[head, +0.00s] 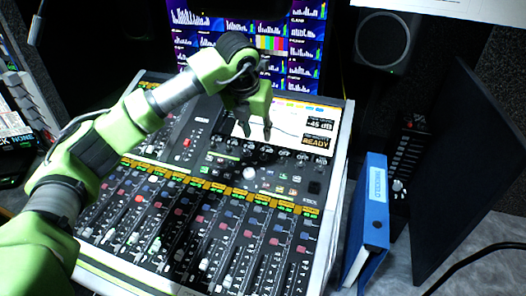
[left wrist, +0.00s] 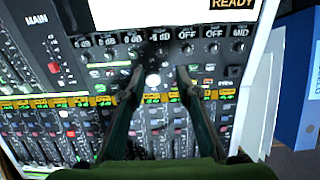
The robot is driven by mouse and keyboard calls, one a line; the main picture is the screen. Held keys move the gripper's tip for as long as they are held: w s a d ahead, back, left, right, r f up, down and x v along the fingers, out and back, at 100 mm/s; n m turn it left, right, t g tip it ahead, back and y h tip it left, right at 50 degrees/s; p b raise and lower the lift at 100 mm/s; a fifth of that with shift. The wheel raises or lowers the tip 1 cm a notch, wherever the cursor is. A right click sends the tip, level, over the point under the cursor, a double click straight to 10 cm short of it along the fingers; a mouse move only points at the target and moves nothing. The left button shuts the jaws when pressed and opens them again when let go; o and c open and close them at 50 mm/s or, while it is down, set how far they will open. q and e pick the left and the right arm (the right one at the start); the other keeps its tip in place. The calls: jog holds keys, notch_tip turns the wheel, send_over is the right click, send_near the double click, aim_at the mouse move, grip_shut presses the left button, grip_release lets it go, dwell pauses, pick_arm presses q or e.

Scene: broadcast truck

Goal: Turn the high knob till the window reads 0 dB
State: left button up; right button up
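The mixing console (head: 330,215) has a row of small knobs under small windows below its screen. In the left wrist view a dark knob (left wrist: 160,50) lies between the lines of my fingers; its window (left wrist: 158,41) seems to read a few dB below zero, digits blurred. Windows to its left seem to read 0 dB; several to its right read OFF. The knob labels are too small to read, so I cannot confirm which is high. My left gripper (head: 257,132) is open and empty above this row, its fingers (left wrist: 160,72) spread apart. My right gripper is out of view.
The console screen (head: 284,119) shows "-45 dB" and READY. A white ball (head: 249,173) sits below the knob row, with faders nearer me. A blue binder (head: 370,215) and a dark panel (head: 470,160) stand to the right. Monitors (head: 295,40) are behind.

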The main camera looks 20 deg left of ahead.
aim_at(263, 155)
pick_arm(q)
jog(key=p+x, duration=0.2)
jog(key=x, duration=0.9)
jog(key=shift+w+d+f, duration=0.1)
jog(key=shift+f, duration=0.3)
jog(key=shift+c, duration=0.3)
grip_shut()
